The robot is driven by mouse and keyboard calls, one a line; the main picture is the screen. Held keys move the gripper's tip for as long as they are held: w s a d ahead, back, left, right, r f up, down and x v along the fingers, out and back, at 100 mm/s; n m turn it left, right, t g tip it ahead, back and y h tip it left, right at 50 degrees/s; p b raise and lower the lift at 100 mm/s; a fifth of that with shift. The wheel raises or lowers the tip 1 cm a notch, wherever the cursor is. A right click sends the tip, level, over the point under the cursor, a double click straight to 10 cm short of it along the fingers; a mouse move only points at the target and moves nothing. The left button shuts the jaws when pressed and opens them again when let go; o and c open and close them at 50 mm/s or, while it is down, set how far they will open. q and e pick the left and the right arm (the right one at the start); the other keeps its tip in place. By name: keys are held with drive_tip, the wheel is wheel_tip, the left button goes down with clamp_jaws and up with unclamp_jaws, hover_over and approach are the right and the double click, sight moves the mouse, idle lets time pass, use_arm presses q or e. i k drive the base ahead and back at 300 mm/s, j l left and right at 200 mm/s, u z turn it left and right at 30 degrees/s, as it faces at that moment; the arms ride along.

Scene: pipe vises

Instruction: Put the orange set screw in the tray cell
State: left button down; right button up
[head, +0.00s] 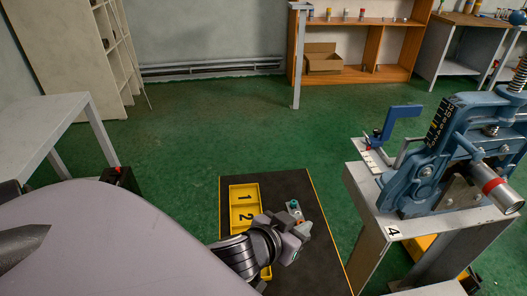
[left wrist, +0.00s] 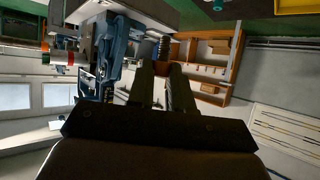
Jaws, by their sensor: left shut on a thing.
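A yellow tray (head: 232,212) with cells marked 1 and 2 lies on a black mat (head: 300,186). My left gripper (head: 296,222) is above the mat, just right of the tray, and its arm covers the tray's near end. In the left wrist view its two fingers (left wrist: 162,75) are closed around a small dark orange-brown piece (left wrist: 163,70), which I take to be the orange set screw. The piece is dim and its shape is partly hidden by the fingers. A small part with teal and red marks shows at the gripper in the head view. My right gripper is not in view.
A blue pipe vise (head: 432,165) stands on a grey bench marked 4 (head: 392,231) to the right. A grey table (head: 62,115) is at the left. An orange shelf unit (head: 367,50) stands at the back. Green floor is clear beyond the mat.

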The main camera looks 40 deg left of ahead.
sight(245, 197)
drive_tip(key=j+z, duration=0.15)
drive_tip(key=z, duration=0.3)
drive_tip(key=k+z, duration=0.15)
drive_tip(key=z, duration=0.25)
drive_tip(key=k+j+z, duration=0.1)
drive_tip(key=z, duration=0.35)
drive_tip(key=k+j+z, duration=0.1)
drive_tip(key=z, duration=0.3)
drive_tip(key=k+z, duration=0.1)
drive_tip(key=z, duration=0.35)
drive_tip(key=k+j+z, duration=0.1)
drive_tip(key=k+z, duration=0.15)
drive_tip(key=z, duration=0.15)
drive_tip(key=k+z, duration=0.25)
drive_tip(key=z, duration=0.15)
drive_tip(key=k+z, duration=0.65)
drive_tip(key=k+j+z, duration=0.1)
drive_tip(key=z, duration=0.2)
drive_tip(key=k+u, duration=0.2)
drive_tip(key=u, duration=0.2)
drive_tip(key=k+j+u, duration=0.15)
drive_tip(key=u, duration=0.25)
drive_tip(key=k+j+u, duration=0.1)
drive_tip(key=u, duration=0.95)
drive_tip(key=k+j, duration=0.05)
